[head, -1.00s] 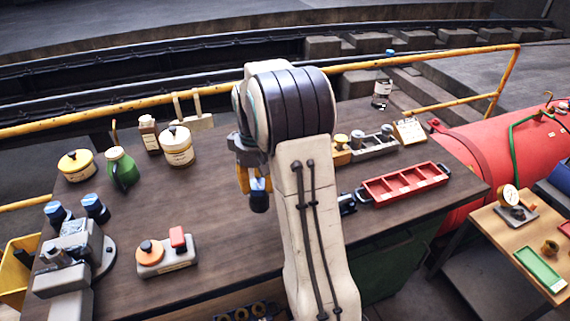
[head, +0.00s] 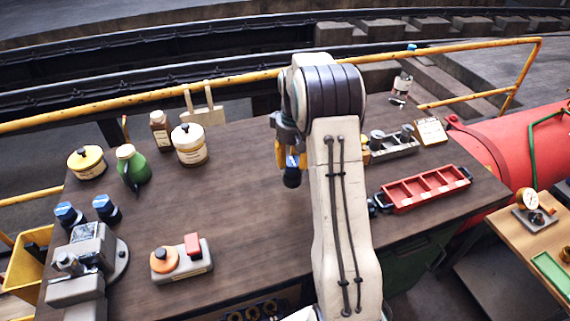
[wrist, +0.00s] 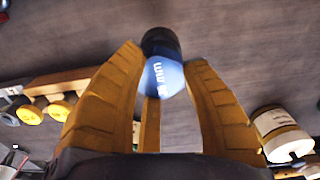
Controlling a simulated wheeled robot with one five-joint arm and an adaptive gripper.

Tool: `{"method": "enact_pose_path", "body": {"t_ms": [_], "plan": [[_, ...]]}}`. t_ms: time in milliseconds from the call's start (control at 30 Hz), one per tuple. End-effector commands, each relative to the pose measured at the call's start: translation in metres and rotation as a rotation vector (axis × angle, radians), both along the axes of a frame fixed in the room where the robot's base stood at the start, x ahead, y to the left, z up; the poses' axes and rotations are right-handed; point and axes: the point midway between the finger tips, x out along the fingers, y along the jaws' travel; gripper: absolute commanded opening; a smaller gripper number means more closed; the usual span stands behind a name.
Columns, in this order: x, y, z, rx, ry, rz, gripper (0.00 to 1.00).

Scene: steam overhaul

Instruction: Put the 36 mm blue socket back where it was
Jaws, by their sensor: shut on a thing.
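My gripper (head: 289,165) is above the dark wooden bench and is shut on a dark socket with a blue band (head: 292,179). In the wrist view the socket (wrist: 163,68) is between the tips of the yellow fingers. Its band shows "mm", but the number is not clearly legible. In the head view it hangs with its dark end down, clear of the bench top. A grey rack (head: 397,149) with dark upright pieces stands right of my arm, partly hidden by it. Two blue-topped dark pieces (head: 69,214) (head: 106,208) stand by the grey vice at left.
A red compartment tray (head: 425,188) lies right of my arm. A cream tub (head: 189,145), green jug (head: 132,167) and brown bottle (head: 160,131) stand at back left. The bench middle (head: 230,205) is bare.

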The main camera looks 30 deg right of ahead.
Motion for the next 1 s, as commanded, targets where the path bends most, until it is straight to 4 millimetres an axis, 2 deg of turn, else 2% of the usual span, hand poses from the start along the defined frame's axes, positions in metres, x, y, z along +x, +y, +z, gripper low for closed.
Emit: {"method": "enact_pose_path", "body": {"t_ms": [100,333,567,800,1000], "plan": [[0.018,0.001,-0.008,0.0,-0.001,0.001,0.06],[0.036,0.002,-0.02,-0.001,-0.002,0.0,0.06],[0.04,0.002,-0.026,0.0,-0.001,0.0,0.06],[0.039,0.002,-0.052,0.0,0.0,-0.001,0.06],[0.04,0.002,-0.062,-0.001,-0.002,-0.001,0.06]]}}
